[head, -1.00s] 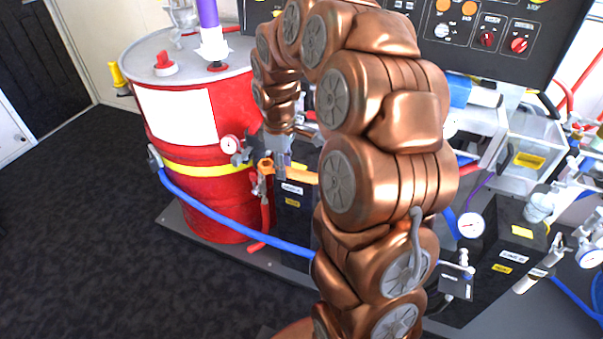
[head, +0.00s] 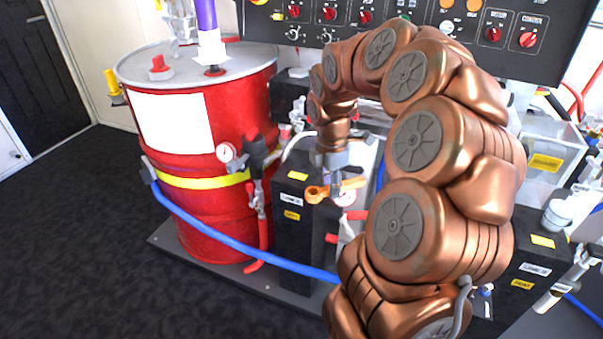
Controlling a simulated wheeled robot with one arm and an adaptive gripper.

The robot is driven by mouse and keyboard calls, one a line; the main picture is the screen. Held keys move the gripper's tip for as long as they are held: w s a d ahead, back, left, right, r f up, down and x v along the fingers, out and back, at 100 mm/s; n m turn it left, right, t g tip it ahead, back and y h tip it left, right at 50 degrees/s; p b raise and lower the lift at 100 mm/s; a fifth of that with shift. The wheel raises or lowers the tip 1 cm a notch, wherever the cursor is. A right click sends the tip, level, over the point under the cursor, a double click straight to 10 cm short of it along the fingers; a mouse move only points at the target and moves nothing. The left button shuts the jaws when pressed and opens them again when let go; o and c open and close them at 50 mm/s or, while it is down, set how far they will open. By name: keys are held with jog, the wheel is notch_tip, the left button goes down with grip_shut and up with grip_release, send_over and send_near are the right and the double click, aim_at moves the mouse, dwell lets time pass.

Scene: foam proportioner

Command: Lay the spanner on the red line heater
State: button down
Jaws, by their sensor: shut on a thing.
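My gripper (head: 337,184) points down and is shut on an orange spanner (head: 316,194). The spanner's open jaw end points left, and its other end shows just right of the fingers. A black box heater (head: 293,235) with white and yellow labels stands right of the red drum, with red pipes beside it; it looks like the red line heater. The spanner overlaps the right side of this heater, near its top edge. I cannot tell whether it touches the heater. Another black labelled box (head: 528,262) stands at the right, partly behind my arm.
The red drum (head: 205,225) with a yellow band stands left of the heater. A blue hose (head: 215,240) runs low across the front. A control panel (head: 480,30) is behind. Dark floor at left is free.

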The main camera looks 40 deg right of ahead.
send_over(302, 180)
jog(key=shift+s+a+f, duration=0.1)
jog(key=shift+s+f, duration=0.05)
jog(key=shift+f, duration=0.8)
jog(key=shift+s+f, duration=0.1)
jog(key=shift+f, duration=0.85)
jog(key=shift+w+f, duration=0.2)
jog(key=shift+f, duration=1.4)
jog(key=shift+f, duration=0.15)
jog(key=c, duration=0.9)
grip_release()
